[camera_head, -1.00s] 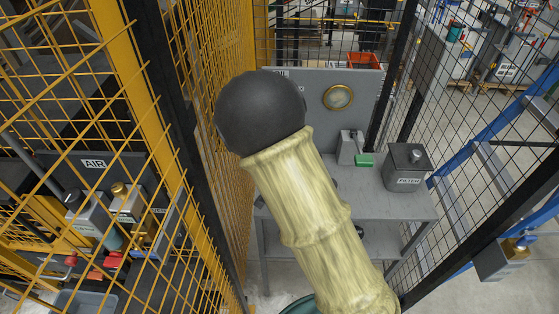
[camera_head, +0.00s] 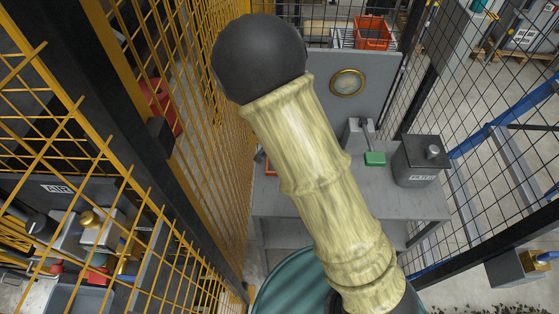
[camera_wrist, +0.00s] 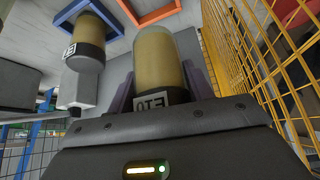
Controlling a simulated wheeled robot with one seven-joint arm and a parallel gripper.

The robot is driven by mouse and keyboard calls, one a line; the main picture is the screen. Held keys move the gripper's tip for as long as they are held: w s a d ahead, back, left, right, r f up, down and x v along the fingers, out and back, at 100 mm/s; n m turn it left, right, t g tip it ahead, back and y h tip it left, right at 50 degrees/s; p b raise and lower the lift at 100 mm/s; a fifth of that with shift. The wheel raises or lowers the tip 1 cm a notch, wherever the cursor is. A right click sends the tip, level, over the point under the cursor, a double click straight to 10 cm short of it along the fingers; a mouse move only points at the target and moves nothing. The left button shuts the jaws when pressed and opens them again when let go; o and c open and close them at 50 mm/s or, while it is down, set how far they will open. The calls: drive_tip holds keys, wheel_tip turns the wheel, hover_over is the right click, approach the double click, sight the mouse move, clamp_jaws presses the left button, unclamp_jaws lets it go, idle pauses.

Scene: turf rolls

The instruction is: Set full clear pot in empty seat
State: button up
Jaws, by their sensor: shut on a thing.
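In the wrist view my gripper (camera_wrist: 160,86) has its two purplish fingers shut on a clear pot (camera_wrist: 159,58). The pot has an amber filling, a dark grey collar and a white label that reads upside down. An orange square frame (camera_wrist: 148,14) lies past the pot at the top edge, partly cut off; I cannot tell whether the pot touches it. A second amber-filled pot (camera_wrist: 88,38) with a grey head sits at a blue square frame (camera_wrist: 112,17) on the left. In the head view my arm hides the gripper and held pot.
A grey bench (camera_head: 405,198) with a back panel and round gauge (camera_head: 347,83) stands ahead. A green-tipped fitting (camera_head: 375,158) and a FILTER box (camera_head: 421,160) are on its right. Yellow mesh fence (camera_head: 215,110) runs close on the left; black mesh is on the right. A teal drum rim (camera_head: 290,280) is below.

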drive_tip(key=shift+s, duration=0.1)
wheel_tip(320, 180, down, 6)
drive_tip(key=b, duration=0.3)
drive_tip(key=shift+r, duration=0.15)
drive_tip(key=shift+f+b, duration=0.4)
drive_tip(key=shift+f, duration=1.75)
drive_tip(key=shift+f, duration=0.15)
drive_tip(key=o, duration=1.1)
